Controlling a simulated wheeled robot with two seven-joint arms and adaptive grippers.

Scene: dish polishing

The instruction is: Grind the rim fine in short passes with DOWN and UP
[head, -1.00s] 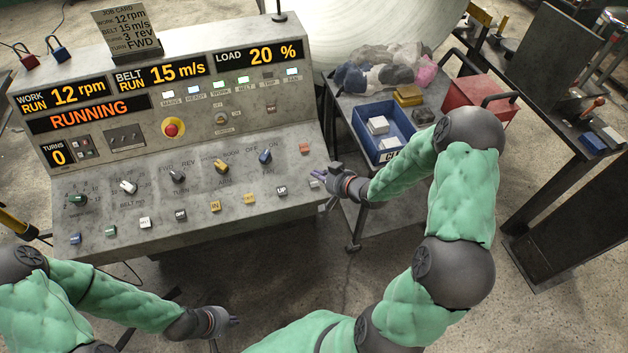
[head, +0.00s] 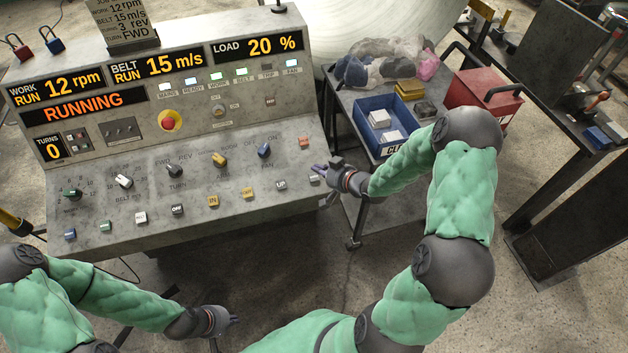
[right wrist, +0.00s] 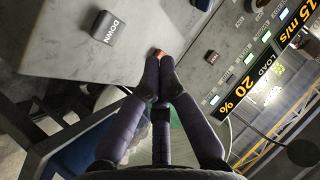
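The grey control panel (head: 110,215) has a row of buttons along its lower edge. The pale UP button (head: 281,184) is near its right end. The DOWN button (head: 315,177) is just right of it, partly behind my right gripper (head: 317,169); it shows clearly in the right wrist view (right wrist: 106,28). My right gripper is shut and empty, its fingertips together in the right wrist view (right wrist: 160,66). They are beside DOWN and point toward an orange button (head: 304,142); contact cannot be told. My left gripper (head: 236,319) is low in front of the panel.
Displays read RUNNING (head: 85,111), 12 rpm, 15 m/s, load 20 % (head: 258,46) and turns 0. A cart with a blue bin (head: 372,103) stands right of the panel. A red box (head: 480,95) is behind my right arm. A large pale round surface (head: 380,22) is behind.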

